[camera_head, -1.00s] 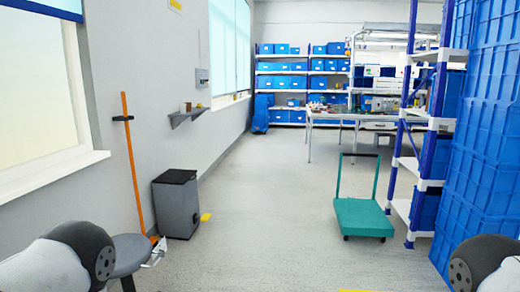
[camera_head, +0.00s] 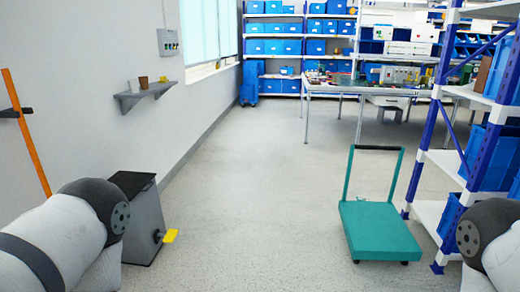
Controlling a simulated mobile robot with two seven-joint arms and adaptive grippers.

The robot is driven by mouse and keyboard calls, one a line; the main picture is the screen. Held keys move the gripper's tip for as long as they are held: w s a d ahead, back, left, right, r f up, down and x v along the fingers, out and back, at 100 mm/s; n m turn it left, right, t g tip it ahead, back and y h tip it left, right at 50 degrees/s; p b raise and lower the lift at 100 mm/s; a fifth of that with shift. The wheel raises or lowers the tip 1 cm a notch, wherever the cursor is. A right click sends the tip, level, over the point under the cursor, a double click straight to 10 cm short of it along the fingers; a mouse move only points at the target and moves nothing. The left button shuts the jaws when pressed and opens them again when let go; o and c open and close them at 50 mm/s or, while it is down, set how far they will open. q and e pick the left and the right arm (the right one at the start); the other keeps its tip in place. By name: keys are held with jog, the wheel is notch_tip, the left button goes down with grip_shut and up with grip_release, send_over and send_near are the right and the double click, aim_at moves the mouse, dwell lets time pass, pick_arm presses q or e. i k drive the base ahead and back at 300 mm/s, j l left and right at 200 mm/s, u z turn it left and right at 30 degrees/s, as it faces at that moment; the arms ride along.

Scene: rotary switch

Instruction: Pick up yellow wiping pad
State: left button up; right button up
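A small yellow item (camera_head: 163,80) sits on the grey wall shelf (camera_head: 150,94) on the left, right of a small brown cup-like object (camera_head: 143,82). It is too small to tell whether it is the wiping pad. Parts of both my arms show at the lower left and lower right edges. Neither of my grippers is in view.
A dark-lidded grey bin (camera_head: 141,220) stands by the left wall below the shelf. A green trolley (camera_head: 378,232) stands right of centre. A blue and white rack (camera_head: 450,165) is on the right. A table (camera_head: 365,90) is farther back. The middle floor is clear.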

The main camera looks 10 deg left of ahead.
aim_at(164, 79)
jog(key=i+u, duration=0.1)
jog(key=i, duration=0.7)
jog(key=i+u, duration=0.15)
jog(key=i, duration=0.65)
jog(key=i+l+u, duration=0.1)
jog(key=i, duration=0.7)
jog(key=l, duration=0.1)
